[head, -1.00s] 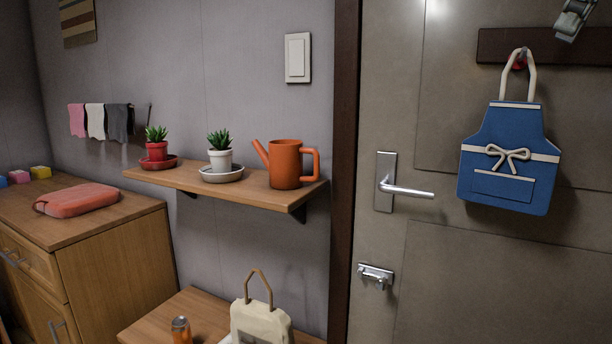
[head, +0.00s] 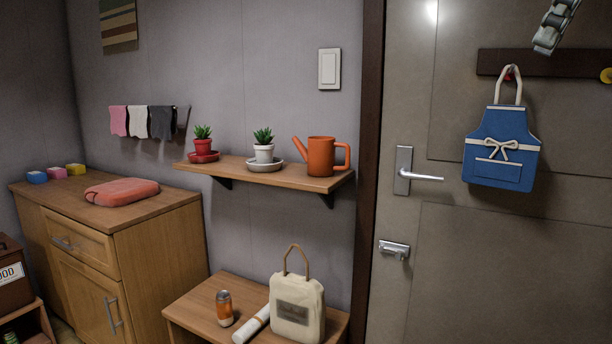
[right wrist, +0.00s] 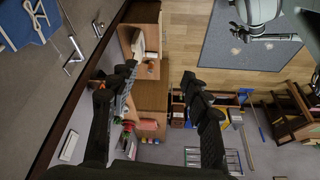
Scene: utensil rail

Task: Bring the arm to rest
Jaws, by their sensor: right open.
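My right gripper (head: 546,42) shows at the top right of the head view, in front of the door and above the apron, apart from it. In the right wrist view the two dark fingers of my right gripper (right wrist: 160,78) stand wide apart with nothing between them. A blue apron (head: 500,160) with a white bow hangs by its pale neck loop from a red peg on the dark wooden rail (head: 560,64). Part of the apron (right wrist: 28,22) also shows at the top left of the right wrist view. My left gripper is not in view.
The door has a lever handle (head: 425,178). Left of it, a wall shelf (head: 225,169) holds an orange watering can (head: 321,157) and two potted plants. Below, a low table (head: 195,308) bears a can and a cream bag (head: 298,310). A wooden cabinet (head: 160,262) stands left.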

